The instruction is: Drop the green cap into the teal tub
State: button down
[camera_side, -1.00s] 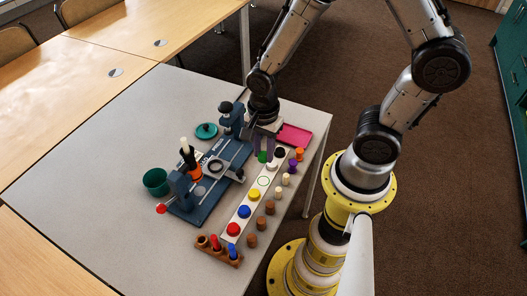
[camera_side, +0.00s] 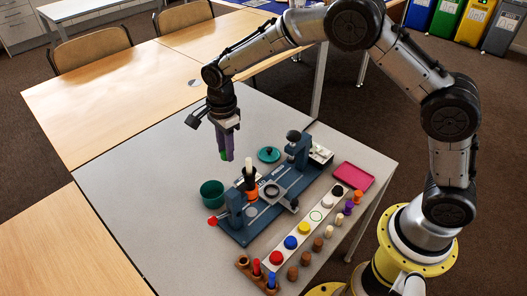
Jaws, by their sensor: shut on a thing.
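The green cap (camera_side: 223,155) is between the purple fingers of my gripper (camera_side: 227,146), which is shut on it and mostly hides it. The teal tub (camera_side: 212,193) stands open on the grey table, left of the blue device. My gripper holds the cap above the tub in the picture and slightly to its right, apart from it. The exact height over the table is hard to tell. A teal lid (camera_side: 269,154) with a knob lies on the table to the right of my gripper.
The blue device (camera_side: 268,198) with a red knob and a pale-topped upright post stands beside the tub. A white strip (camera_side: 316,217) with coloured caps and an empty green ring, several pegs, and a pink tray (camera_side: 353,176) lie further right. The table left of the tub is clear.

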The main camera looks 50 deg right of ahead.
jog(key=shift+n, duration=0.4)
jog(key=shift+w+a+f, duration=0.25)
jog(key=shift+a+f, duration=0.35)
jog(key=shift+f, duration=1.05)
jog(key=shift+w+a+f, duration=0.25)
jog(key=shift+a+f, duration=0.4)
jog(key=shift+f, duration=0.95)
jog(key=shift+w+a+f, duration=0.25)
jog(key=shift+a+f, duration=0.35)
jog(key=shift+f, duration=1.05)
jog(key=c, duration=0.5)
grip_release()
jog(key=shift+c, duration=0.2)
